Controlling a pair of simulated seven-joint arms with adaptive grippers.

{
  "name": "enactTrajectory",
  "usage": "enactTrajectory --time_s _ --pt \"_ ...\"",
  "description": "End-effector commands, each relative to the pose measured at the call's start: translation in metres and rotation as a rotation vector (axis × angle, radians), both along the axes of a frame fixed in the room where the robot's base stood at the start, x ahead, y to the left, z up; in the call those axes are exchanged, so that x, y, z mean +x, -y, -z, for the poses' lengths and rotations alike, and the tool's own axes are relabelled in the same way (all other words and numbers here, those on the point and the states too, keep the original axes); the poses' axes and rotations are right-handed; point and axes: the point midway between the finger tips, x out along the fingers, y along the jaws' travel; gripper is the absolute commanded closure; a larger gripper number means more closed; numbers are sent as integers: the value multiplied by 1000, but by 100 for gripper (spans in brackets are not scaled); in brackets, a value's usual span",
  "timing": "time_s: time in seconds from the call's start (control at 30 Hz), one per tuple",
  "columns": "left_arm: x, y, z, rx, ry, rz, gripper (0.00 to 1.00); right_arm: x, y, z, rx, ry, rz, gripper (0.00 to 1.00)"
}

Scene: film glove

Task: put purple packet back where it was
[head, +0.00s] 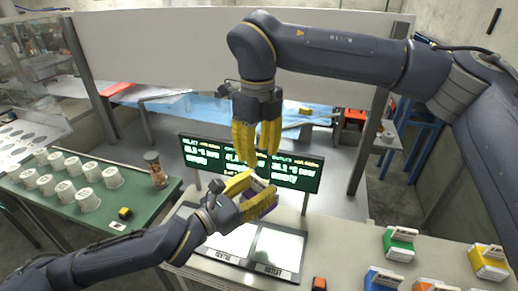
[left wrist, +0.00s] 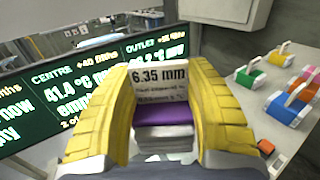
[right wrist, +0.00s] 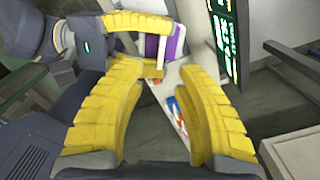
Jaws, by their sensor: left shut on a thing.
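The purple packet (head: 264,208) is held in my left gripper (head: 258,190), above the white panels and in front of the display. In the left wrist view the packet (left wrist: 165,115) sits between the yellow fingers, with a white label reading 6.35 mm on top. My left gripper (left wrist: 165,95) is shut on it. In the right wrist view the packet (right wrist: 165,48) shows beyond the fingers. My right gripper (head: 257,150) hangs just above the left one, fingers down. In the right wrist view it (right wrist: 172,80) is open and empty, apart from the packet.
White panels (head: 276,250) marked centre and outlet lie below. Green (head: 398,244), yellow (head: 488,262) and blue (head: 382,281) packets stand on the right bench. White cups (head: 88,199) fill the green table at left.

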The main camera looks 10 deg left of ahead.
Motion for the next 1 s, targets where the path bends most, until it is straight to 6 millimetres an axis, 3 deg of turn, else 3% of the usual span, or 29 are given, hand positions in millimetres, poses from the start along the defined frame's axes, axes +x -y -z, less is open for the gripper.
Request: enactTrajectory --time_s 0.6,1.0 --pt "0 0 0 -1 1 0 81 -1 0 89 1 -4 0 66" --pt "0 0 0 -1 1 0 81 0 0 112 1 -3 1 66"
